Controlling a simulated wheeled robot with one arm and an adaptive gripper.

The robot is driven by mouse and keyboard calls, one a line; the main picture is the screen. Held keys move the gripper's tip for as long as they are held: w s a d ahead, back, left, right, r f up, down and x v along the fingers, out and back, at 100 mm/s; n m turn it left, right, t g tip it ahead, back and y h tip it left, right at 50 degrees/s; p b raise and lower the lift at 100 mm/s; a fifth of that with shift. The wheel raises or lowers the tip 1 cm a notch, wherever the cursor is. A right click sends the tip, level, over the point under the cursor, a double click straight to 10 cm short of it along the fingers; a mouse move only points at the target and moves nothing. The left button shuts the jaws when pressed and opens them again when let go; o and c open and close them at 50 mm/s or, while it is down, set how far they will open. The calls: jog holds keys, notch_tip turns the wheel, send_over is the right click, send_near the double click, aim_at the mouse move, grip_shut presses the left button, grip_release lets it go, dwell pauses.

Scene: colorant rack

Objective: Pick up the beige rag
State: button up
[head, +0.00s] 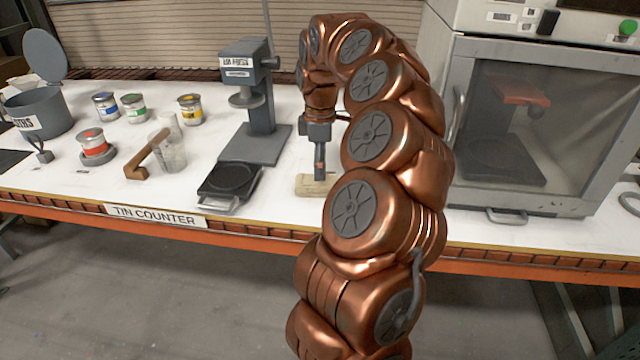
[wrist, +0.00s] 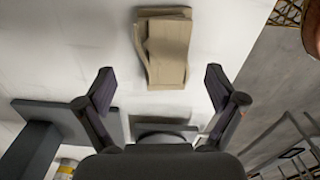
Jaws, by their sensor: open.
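The beige rag (head: 312,187) lies folded on the white counter, partly hidden behind my arm in the head view. In the wrist view the rag (wrist: 167,50) lies flat ahead of my fingertips, centred a little above the gap between them. My gripper (wrist: 158,88) is open and empty, with its two fingers spread to either side. In the head view my gripper (head: 320,172) points down just over the rag; contact cannot be told there. In the wrist view the rag is not between the fingers.
A grey press (head: 255,145) and a black scale (head: 230,182) stand left of the rag. A glass-fronted cabinet (head: 540,120) stands to the right. Several paint tins, a beaker (head: 170,152) and a grey bin (head: 40,112) are farther left. The counter's front edge (head: 250,227) is close.

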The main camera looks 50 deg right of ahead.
jog(key=shift+s+a+f+p, duration=0.15)
jog(key=shift+f+p, duration=0.15)
jog(key=shift+f, duration=0.95)
jog(key=shift+s+a+f+p, duration=0.15)
jog(key=shift+f+p, duration=0.1)
jog(key=shift+f, duration=1)
jog(key=shift+w, duration=0.15)
jog(key=c, duration=1.1)
jog(key=shift+c, duration=0.2)
jog(key=shift+r+b, duration=0.7)
jog(key=shift+r, duration=4.35)
